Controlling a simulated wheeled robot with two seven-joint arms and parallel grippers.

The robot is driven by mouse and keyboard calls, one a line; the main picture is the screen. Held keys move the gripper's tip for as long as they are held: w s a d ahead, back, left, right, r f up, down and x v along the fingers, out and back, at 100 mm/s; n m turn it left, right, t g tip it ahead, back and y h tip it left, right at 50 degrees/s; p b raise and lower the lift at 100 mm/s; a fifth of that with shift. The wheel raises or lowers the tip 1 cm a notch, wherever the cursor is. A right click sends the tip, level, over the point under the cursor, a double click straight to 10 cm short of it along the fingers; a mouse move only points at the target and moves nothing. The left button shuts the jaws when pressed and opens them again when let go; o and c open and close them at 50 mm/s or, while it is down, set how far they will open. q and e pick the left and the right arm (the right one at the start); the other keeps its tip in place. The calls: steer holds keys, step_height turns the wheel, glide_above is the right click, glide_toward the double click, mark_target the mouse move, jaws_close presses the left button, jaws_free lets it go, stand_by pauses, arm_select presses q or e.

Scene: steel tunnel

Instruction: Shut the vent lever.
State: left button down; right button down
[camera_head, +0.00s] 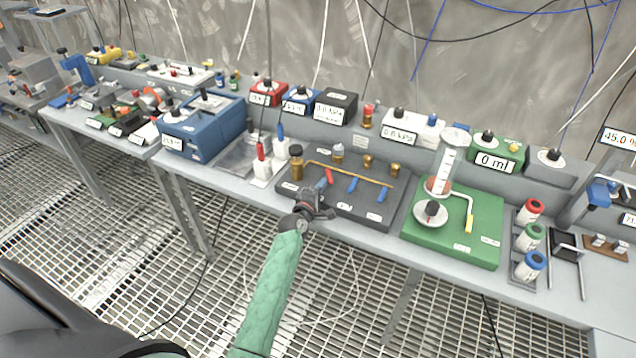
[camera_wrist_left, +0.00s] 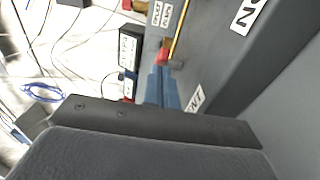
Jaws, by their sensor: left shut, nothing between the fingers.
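A dark board (camera_head: 345,205) on the bench carries a brass pipe (camera_head: 348,174) with several levers. My right gripper is not in view.
A green board (camera_head: 455,233) with a measuring cylinder (camera_head: 441,168) stands to the right. White blocks with red and blue levers (camera_head: 262,168) stand to the left, beside a large blue box (camera_head: 205,127).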

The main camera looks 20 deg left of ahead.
mark_target(333, 194)
arm_select(q)
steer(key=shift+w+d, duration=0.25)
steer(key=shift+d, duration=0.85)
steer(key=shift+w+d+p, duration=0.3)
steer(key=shift+d, duration=0.25)
steer(key=shift+w+d, duration=0.1)
steer(key=shift+d, duration=0.05)
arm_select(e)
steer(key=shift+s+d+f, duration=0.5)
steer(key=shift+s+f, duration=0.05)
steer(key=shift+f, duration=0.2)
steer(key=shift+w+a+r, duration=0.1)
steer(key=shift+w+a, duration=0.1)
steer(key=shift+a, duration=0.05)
